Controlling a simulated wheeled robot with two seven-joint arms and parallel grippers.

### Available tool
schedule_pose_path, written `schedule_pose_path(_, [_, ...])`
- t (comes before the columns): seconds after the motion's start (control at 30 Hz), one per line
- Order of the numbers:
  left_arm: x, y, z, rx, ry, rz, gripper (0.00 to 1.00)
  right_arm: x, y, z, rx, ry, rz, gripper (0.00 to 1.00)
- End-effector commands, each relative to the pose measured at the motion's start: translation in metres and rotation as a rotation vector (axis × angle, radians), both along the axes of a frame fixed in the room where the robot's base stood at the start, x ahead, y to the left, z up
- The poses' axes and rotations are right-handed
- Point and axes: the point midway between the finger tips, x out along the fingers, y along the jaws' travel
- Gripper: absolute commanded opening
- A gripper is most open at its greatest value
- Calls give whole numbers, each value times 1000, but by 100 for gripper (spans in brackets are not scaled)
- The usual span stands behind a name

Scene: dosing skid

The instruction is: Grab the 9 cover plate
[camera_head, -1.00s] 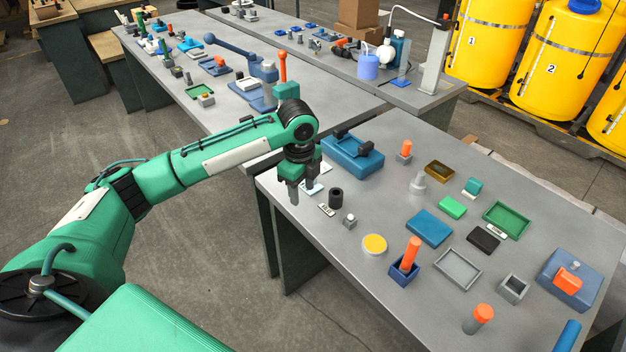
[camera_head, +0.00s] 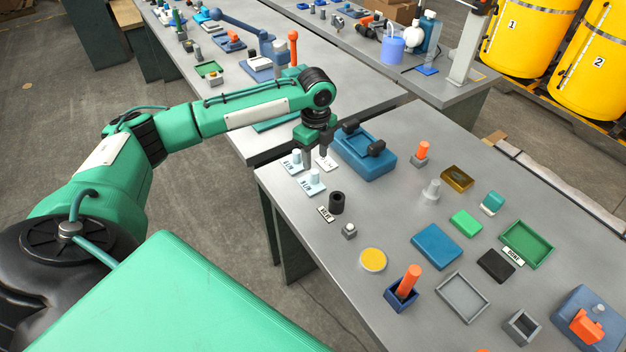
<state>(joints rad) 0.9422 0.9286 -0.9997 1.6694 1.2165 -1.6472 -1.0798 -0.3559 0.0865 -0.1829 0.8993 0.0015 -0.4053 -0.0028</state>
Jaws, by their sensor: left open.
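Small pale plates with dark print lie at the near left corner of the right-hand table. Two carry upright white knobs: a rear-left plate (camera_head: 290,167) and a front plate (camera_head: 313,189). A third pale plate (camera_head: 328,164) lies beside my left gripper's fingers and is partly hidden by them. The print is too small to tell which plate bears the 9. My left gripper (camera_head: 315,160) points down, open and empty, among these plates, just left of a blue fixture (camera_head: 365,160). I cannot tell its exact height. My right gripper is out of view.
A black cylinder (camera_head: 337,203), a small label plate (camera_head: 325,214) and a metal block (camera_head: 349,231) stand in front of the plates. Trays, blocks and orange-handled parts fill the table to the right. A gap separates this table from the left one (camera_head: 365,95).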

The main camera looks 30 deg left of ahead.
Motion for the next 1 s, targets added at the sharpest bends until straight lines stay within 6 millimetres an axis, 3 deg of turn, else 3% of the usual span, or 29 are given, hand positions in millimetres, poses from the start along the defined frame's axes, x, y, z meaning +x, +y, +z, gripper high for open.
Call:
schedule_pose_path(0.17, [0,0,-19,1,0,0,47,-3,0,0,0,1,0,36])
schedule_pose_path(0.43, [-2,1,-48,0,3,0,47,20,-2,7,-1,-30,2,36])
schedule_pose_path(0.6, [-1,1,-69,1,0,-1,47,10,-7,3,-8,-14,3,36])
schedule_pose_path(0.87, [-1,2,-74,1,-1,-1,47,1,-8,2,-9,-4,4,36])
schedule_pose_path(1.0, [-1,2,-73,1,-1,-1,23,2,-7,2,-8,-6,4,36])
